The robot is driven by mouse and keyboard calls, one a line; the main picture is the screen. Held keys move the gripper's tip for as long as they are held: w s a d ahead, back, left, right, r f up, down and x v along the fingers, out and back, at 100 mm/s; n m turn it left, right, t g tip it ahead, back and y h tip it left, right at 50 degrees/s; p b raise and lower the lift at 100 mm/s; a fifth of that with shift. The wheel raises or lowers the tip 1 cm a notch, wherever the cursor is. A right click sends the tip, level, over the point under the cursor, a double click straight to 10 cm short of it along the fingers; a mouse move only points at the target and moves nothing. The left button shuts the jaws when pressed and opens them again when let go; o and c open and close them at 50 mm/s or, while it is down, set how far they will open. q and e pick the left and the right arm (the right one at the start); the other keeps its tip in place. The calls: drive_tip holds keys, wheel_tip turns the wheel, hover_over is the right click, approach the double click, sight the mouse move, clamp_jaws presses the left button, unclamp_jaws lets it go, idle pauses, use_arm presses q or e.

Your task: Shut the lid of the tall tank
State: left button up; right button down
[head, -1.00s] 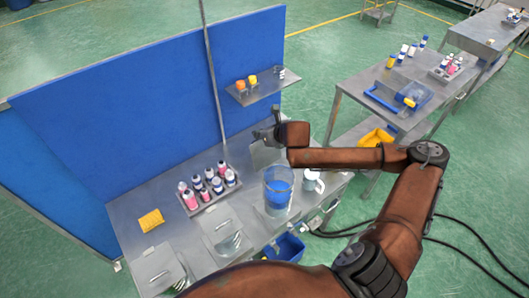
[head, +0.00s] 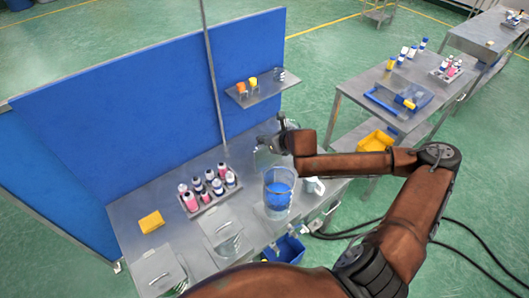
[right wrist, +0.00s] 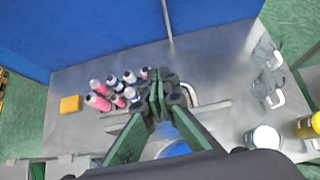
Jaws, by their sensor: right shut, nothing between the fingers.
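The tall tank (head: 278,200) is a clear cylinder with blue contents, standing near the front right of the steel bench. In the right wrist view the shut fingers (right wrist: 162,92) are beside a pale curved handle and a grey bar (right wrist: 212,107). Blue contents (right wrist: 176,149) show behind the fingers. My left gripper is out of view.
A rack of pink and white bottles (head: 208,190) and a yellow block (head: 151,222) stand left of the tank. A white mug (head: 314,187) is close on its right. Two lower clear containers (head: 224,237) are at front left. A shelf (head: 262,92) is above.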

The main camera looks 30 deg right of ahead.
drive_tip(key=s+f+p+v, duration=0.1)
drive_tip(key=p+v, duration=0.3)
drive_tip(key=v, duration=0.4)
drive_tip(key=shift+p, duration=0.4)
idle(1.5)
